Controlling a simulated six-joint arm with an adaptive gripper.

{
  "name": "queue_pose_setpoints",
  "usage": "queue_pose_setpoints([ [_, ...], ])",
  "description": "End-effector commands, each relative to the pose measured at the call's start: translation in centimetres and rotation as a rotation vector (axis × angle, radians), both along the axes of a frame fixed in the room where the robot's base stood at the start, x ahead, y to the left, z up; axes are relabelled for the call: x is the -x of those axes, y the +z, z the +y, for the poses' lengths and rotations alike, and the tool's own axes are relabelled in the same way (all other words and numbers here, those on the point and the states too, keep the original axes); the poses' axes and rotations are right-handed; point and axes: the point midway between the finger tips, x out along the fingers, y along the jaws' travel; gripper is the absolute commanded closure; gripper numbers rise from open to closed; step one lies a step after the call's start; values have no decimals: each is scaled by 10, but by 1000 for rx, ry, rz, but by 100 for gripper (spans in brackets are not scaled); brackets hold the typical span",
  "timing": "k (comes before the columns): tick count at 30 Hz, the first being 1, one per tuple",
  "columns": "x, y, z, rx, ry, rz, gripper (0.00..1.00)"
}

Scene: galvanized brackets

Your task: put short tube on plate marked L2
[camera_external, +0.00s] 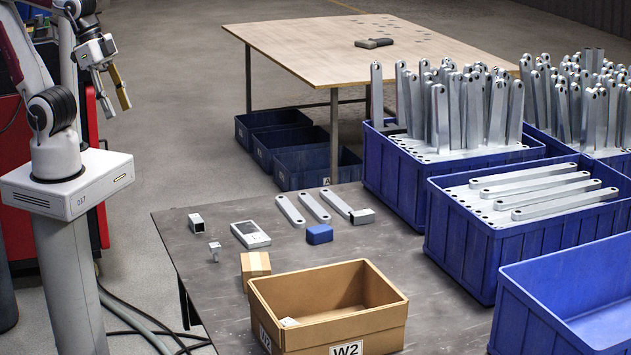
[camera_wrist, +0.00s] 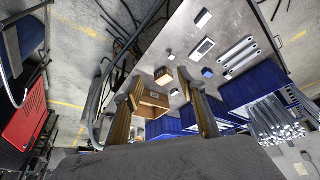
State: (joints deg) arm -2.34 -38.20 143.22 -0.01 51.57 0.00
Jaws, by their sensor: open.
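A short square tube (camera_external: 196,222) with a dark open end stands at the left side of the grey table. It also shows near the top of the wrist view (camera_wrist: 203,18). A light flat plate (camera_external: 250,234) with a grey inset lies to its right, also seen in the wrist view (camera_wrist: 202,48). I cannot read any L2 mark on it. Another short metal piece (camera_external: 362,216) is at the end of the third flat bar; I cannot tell if it is a tube. My gripper (camera_external: 118,110) is open and empty, high up and left of the table, well apart from everything.
A small metal piece (camera_external: 215,250), a blue block (camera_external: 319,234), a closed carton (camera_external: 255,266) and flat bars (camera_external: 290,211) share the table. An open cardboard box marked W2 (camera_external: 275,318) stands in front. Blue crates (camera_external: 462,245) of brackets line the right side.

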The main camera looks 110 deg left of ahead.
Motion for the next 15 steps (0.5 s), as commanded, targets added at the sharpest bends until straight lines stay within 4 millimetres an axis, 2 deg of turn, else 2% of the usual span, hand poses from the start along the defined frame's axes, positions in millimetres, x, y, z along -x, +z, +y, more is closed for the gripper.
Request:
queue_pose_setpoints([
  [8,-14,-22,15,-7,41,120,60],
  [15,-32,-35,37,-50,56,201,60],
])
